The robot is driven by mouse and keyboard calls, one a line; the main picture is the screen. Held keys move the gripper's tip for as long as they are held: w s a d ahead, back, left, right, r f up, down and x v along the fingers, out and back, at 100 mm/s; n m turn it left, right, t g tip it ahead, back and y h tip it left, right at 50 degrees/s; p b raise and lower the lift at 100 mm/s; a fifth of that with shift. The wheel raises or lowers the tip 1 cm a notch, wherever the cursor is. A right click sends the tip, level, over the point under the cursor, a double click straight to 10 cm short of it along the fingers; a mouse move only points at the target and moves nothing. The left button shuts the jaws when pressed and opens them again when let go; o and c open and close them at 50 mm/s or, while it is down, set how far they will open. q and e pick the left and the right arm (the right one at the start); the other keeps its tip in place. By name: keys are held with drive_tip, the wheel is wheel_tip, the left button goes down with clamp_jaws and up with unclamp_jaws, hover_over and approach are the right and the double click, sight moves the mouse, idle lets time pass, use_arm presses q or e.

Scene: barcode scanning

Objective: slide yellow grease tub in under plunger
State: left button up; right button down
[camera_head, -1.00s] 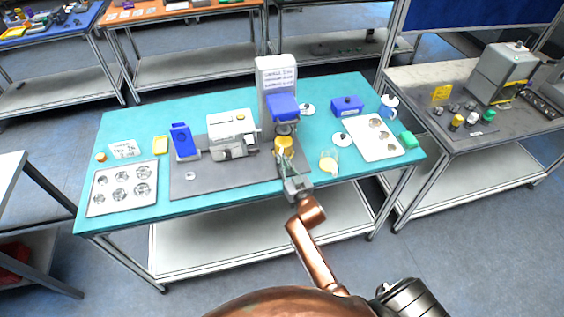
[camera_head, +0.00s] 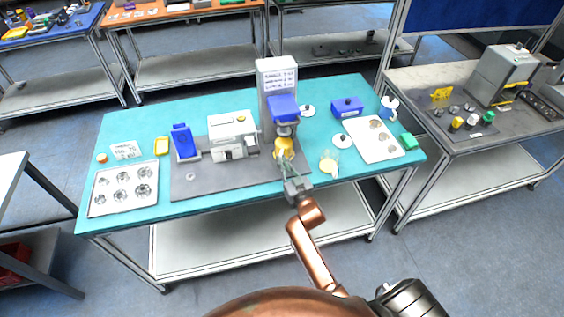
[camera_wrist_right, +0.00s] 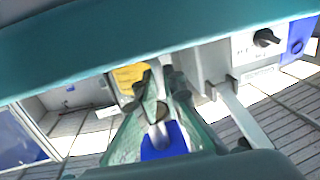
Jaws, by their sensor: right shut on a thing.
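The yellow grease tub (camera_head: 284,148) is at the front of the grey press with the blue head (camera_head: 283,106), just below its plunger (camera_head: 286,129). My right gripper (camera_head: 287,166) reaches in from the front and is shut on the tub. From the head view I cannot tell how far the tub is in under the plunger or whether it touches the base. The right wrist view shows a yellow patch (camera_wrist_right: 130,75) beyond the greenish fingers (camera_wrist_right: 150,100), and much is blocked by a teal band. My left gripper is not in view.
A white machine (camera_head: 233,135) and a blue stand (camera_head: 184,143) are left of the press. A muffin-like tray (camera_head: 97,205) lies far left.

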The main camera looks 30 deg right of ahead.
idle(1.1)
drive_tip(key=c, duration=2)
unclamp_jaws()
drive_tip(key=shift+c, duration=0.2)
drive_tip(key=shift+o, duration=0.3)
drive_tip(key=shift+f, duration=0.15)
drive_tip(key=shift+s, duration=0.1)
drive_tip(key=s+a, duration=0.1)
drive_tip(key=s, duration=1)
drive_tip(key=shift+s, duration=0.35)
